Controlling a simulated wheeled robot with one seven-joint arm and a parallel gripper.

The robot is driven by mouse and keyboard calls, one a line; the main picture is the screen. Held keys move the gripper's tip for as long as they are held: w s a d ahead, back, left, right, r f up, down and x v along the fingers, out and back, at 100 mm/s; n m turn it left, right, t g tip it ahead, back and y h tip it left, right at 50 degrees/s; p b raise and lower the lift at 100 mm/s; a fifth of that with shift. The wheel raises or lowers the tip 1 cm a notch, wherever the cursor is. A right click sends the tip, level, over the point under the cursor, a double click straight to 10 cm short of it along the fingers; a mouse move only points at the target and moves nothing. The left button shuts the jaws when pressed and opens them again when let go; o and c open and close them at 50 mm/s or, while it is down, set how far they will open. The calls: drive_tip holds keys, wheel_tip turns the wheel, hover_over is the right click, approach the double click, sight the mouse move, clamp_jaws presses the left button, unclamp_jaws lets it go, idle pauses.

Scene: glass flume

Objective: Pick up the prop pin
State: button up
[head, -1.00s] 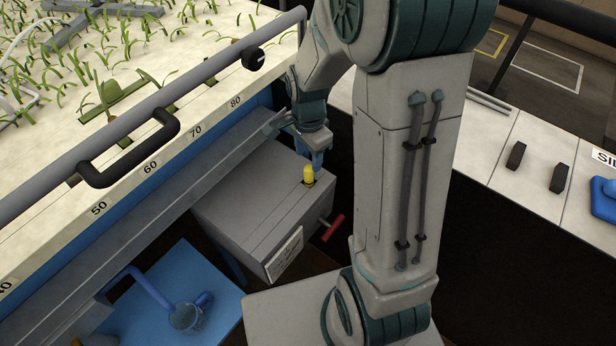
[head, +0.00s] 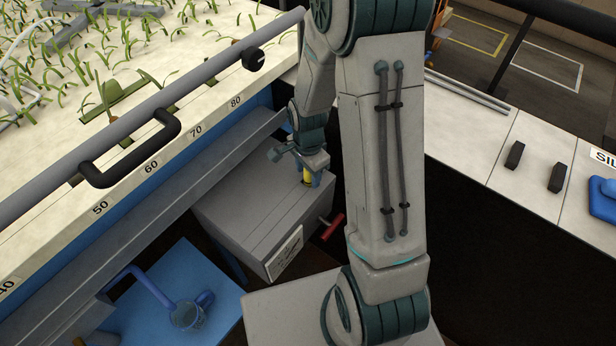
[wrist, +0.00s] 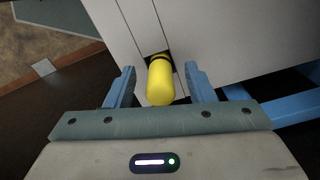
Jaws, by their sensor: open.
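The prop pin is taken to be the yellow, round-ended pin (head: 307,176) that stands in a dark slot in the top of a grey box (head: 250,217). In the wrist view the yellow pin (wrist: 160,82) shows between the two blue fingers, with a dark ring at its base. My gripper (wrist: 160,84) is open, with one finger on each side of the pin and a visible gap on both sides.
A red T-handle (head: 331,226) sticks out of the box's side, near a white label (head: 284,253). The flume wall with its grey rail (head: 200,75) runs close on the left.

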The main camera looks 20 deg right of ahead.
clamp_jaws()
drive_tip(key=shift+r, duration=0.1)
